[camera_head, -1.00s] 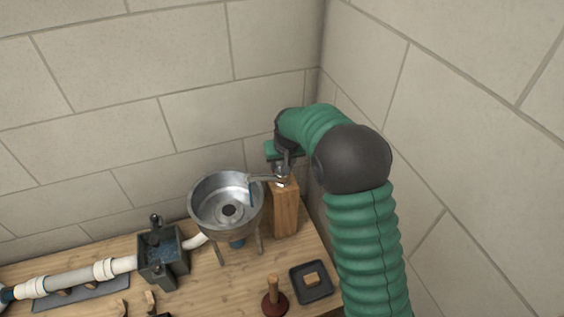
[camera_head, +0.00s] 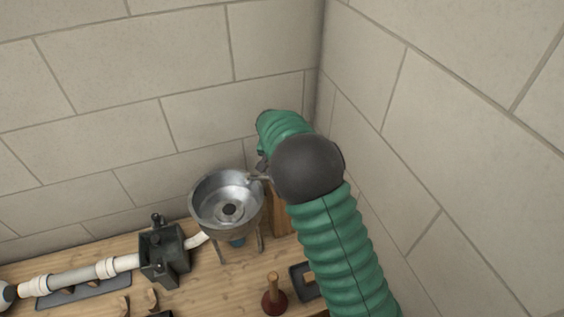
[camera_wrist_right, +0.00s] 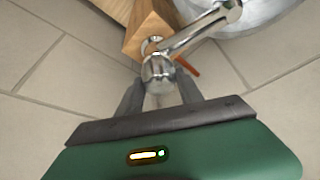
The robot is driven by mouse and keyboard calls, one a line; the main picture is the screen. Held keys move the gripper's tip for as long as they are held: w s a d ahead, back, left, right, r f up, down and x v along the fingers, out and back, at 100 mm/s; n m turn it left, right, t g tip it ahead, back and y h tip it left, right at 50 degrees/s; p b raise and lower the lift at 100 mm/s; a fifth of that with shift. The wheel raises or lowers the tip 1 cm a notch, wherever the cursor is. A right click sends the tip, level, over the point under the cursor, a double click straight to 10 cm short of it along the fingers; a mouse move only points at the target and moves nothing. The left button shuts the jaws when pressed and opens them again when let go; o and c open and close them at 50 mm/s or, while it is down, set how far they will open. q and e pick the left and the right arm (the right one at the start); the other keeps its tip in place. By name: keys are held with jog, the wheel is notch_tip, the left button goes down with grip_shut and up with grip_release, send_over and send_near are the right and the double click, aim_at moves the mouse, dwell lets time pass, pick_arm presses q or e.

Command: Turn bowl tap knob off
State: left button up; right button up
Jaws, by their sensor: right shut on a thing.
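The chrome tap spout (camera_head: 258,178) reaches over the steel bowl (camera_head: 205,216). No water stream shows from it now. In the right wrist view the spout (camera_wrist_right: 203,32) runs from a wooden post (camera_wrist_right: 146,28) toward the bowl (camera_wrist_right: 270,14). The round chrome tap knob (camera_wrist_right: 160,72) sits between the dark fingers of my right gripper (camera_wrist_right: 161,92), which is shut on it. In the head view my right arm hides the gripper and the knob. My left gripper is not in view.
The wooden post (camera_head: 279,215) stands right of the bowl, close to the corner walls. A grey open box (camera_head: 168,262) and white pipe (camera_head: 75,279) lie left. A plunger (camera_head: 273,297) and a dark tray (camera_head: 299,283), partly hidden by my arm, are in front.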

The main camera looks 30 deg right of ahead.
jog(key=shift+w+r, duration=0.15)
jog(key=shift+r, duration=0.1)
jog(key=o, duration=1.1)
jog(key=shift+o, duration=1.4)
jog(key=shift+f, duration=0.2)
jog(key=shift+a+r, duration=0.1)
jog(key=shift+r, duration=0.3)
jog(key=b+v, duration=0.3)
jog(key=v, duration=1.3)
jog(key=shift+f, duration=0.1)
